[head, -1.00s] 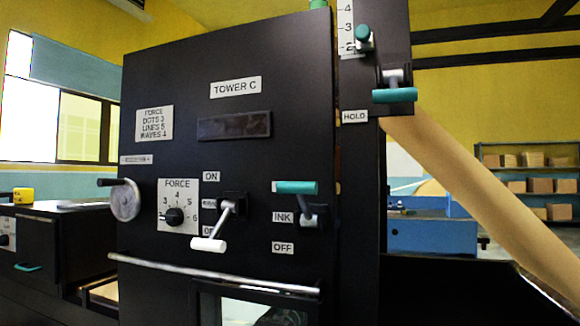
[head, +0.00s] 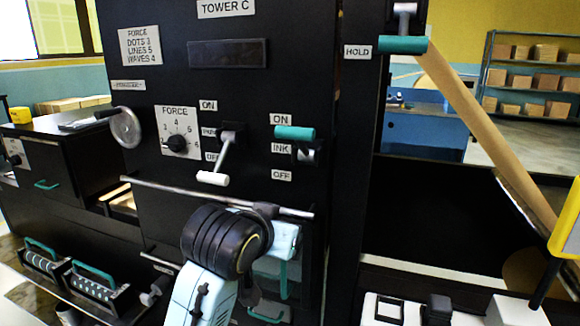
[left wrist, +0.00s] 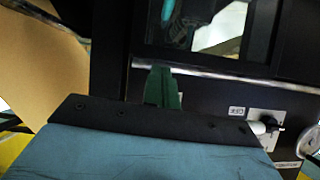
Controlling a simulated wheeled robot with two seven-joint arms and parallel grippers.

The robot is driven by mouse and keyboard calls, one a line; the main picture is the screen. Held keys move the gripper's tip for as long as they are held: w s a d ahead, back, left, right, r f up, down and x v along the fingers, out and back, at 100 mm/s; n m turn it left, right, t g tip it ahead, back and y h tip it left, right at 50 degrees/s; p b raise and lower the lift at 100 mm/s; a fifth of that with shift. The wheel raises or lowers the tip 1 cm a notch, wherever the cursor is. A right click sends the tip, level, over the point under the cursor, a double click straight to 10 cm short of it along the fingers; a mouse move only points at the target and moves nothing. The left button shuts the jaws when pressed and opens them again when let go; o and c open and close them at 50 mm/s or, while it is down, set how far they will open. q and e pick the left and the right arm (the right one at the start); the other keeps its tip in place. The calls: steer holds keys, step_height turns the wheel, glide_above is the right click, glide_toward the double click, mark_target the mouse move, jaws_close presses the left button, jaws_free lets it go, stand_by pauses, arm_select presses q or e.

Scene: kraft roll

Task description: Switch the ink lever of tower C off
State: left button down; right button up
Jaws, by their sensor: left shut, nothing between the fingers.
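The ink lever (head: 295,133) of tower C has a teal horizontal handle. In the head view it sits up beside the ON label (head: 281,120), above the INK and OFF labels (head: 281,175). My left arm rises from the bottom of the head view, below the lever and in front of the tower's lower part. Its fingers cannot be made out there. In the left wrist view my left gripper (left wrist: 162,88) shows green fingers, shut and empty, near the metal rail (left wrist: 225,80). The ink lever is not clearly visible in that view. My right gripper is not in view.
Left of the ink lever is a white-handled lever (head: 213,178), lowered by its OFF label. A FORCE dial (head: 177,142) and handwheel (head: 125,127) are further left. A teal HOLD lever (head: 402,45) is at upper right. The rail (head: 215,196) crosses below the levers.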

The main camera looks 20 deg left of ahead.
arm_select(q)
steer(key=s+r+t, duration=0.2)
steer(key=s+r, duration=0.1)
steer(key=r, duration=0.8)
steer(key=s+d+r+t+p, duration=0.1)
steer(key=s+r+t, duration=0.2)
steer(key=r, duration=0.9)
steer(key=shift+s+d+r+n, duration=0.15)
steer(key=shift+d+r+n, duration=0.05)
steer(key=shift+r+n, duration=0.1)
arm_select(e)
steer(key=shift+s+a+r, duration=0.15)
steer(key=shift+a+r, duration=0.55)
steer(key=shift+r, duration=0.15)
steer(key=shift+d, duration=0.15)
